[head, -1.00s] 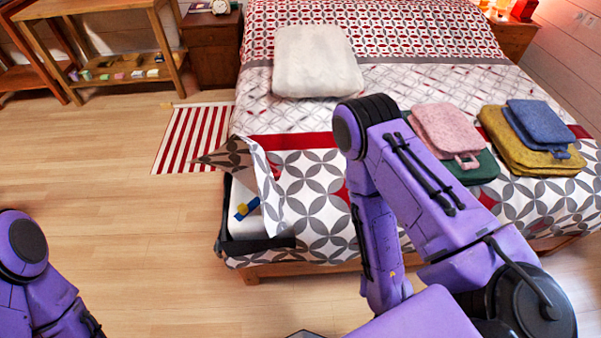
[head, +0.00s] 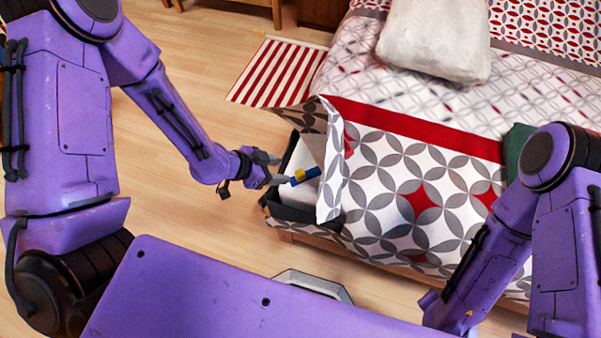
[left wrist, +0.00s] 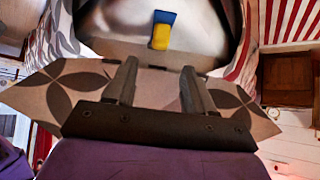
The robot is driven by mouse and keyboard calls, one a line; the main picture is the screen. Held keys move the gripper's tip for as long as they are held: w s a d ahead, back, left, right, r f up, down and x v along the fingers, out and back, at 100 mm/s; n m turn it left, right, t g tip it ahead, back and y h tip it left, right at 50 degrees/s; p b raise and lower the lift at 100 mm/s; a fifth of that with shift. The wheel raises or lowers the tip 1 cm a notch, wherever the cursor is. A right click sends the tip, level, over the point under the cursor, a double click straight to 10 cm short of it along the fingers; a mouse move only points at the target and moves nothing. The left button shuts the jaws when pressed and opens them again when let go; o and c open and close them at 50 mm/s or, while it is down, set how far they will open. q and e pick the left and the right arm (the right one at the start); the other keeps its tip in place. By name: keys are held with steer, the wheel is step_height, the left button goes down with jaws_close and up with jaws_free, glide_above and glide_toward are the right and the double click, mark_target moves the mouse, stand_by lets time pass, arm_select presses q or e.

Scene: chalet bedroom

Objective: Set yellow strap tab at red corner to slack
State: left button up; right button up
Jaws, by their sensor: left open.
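The yellow tab (head: 299,175) sits on a short blue strap (head: 313,173) over the white mattress (head: 302,157) at the bed's uncovered front-left corner. Both also show in the left wrist view, the yellow tab (left wrist: 160,37) nearer the fingers than the blue strap (left wrist: 165,17). My left gripper (head: 281,171) is open just left of the tab in the head view. In the left wrist view its open fingers (left wrist: 160,68) point toward the tab, with nothing seen between them. No red part is clear at this corner. My right gripper is out of view.
The patterned cover (head: 390,185), with a red band, is folded back beside the strap. A black edge (head: 290,211) borders the corner. A red-striped rug (head: 275,72) lies beyond. A white pillow (head: 435,40) is on the bed. Floor (head: 195,225) left of the bed is clear.

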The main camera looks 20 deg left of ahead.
mark_target(299, 172)
arm_select(q)
steer(key=b+x, duration=0.1)
steer(key=x, duration=0.9)
steer(key=shift+s, duration=0.15)
steer(key=shift+a, duration=0.1)
jaws_close()
